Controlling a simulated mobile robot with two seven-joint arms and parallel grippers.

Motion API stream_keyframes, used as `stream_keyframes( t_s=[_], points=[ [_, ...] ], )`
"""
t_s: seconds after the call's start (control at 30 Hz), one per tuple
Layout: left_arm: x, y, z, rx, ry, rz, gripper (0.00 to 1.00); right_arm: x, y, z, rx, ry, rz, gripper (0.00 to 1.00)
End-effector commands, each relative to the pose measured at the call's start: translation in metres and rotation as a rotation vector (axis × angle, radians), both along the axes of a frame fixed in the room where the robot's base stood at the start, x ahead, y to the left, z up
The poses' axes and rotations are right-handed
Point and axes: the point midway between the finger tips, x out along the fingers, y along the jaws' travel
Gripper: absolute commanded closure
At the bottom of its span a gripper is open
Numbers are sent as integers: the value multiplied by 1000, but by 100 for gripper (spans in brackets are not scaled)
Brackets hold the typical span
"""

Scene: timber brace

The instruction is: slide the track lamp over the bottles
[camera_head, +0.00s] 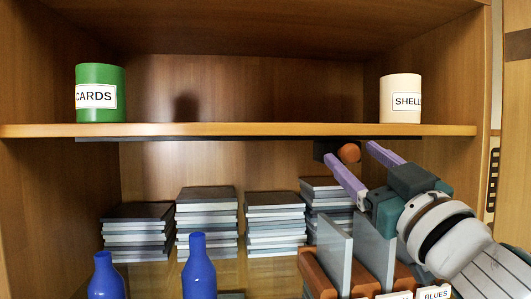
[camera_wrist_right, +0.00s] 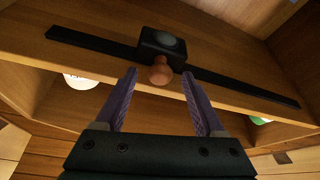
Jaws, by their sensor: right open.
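The track lamp (camera_head: 324,148) is a black block with an orange-brown knob (camera_head: 348,153), under the upper shelf at the right part of its dark track (camera_head: 230,139). In the right wrist view the lamp (camera_wrist_right: 162,42) and its round knob (camera_wrist_right: 160,71) are straight ahead. My right gripper (camera_head: 349,151) is open, its purple fingertips on either side of the knob; I see no grip on it. Two blue bottles (camera_head: 108,277) (camera_head: 199,268) stand at the lower left, their bases out of view. My left gripper is not in view.
A green CARDS can (camera_head: 99,92) and a cream SHELLS can (camera_head: 400,98) stand on the upper shelf (camera_head: 240,130). Stacks of grey slabs (camera_head: 207,220) fill the lower shelf. Upright grey panels (camera_head: 334,255) in an orange-brown rack stand below my right gripper.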

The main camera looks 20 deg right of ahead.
Motion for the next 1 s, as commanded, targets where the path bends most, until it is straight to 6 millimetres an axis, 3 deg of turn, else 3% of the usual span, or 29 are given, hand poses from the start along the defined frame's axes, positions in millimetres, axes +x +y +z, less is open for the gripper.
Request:
stream_keyframes(
  t_s=[0.13,0.73,1.0],
  points=[
    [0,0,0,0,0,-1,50,0,0,0,0,0,0,30],
    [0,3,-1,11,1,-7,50,0,0,0,0,0,0,98],
    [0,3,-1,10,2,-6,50,0,0,0,0,-1,0,100]
  ],
)
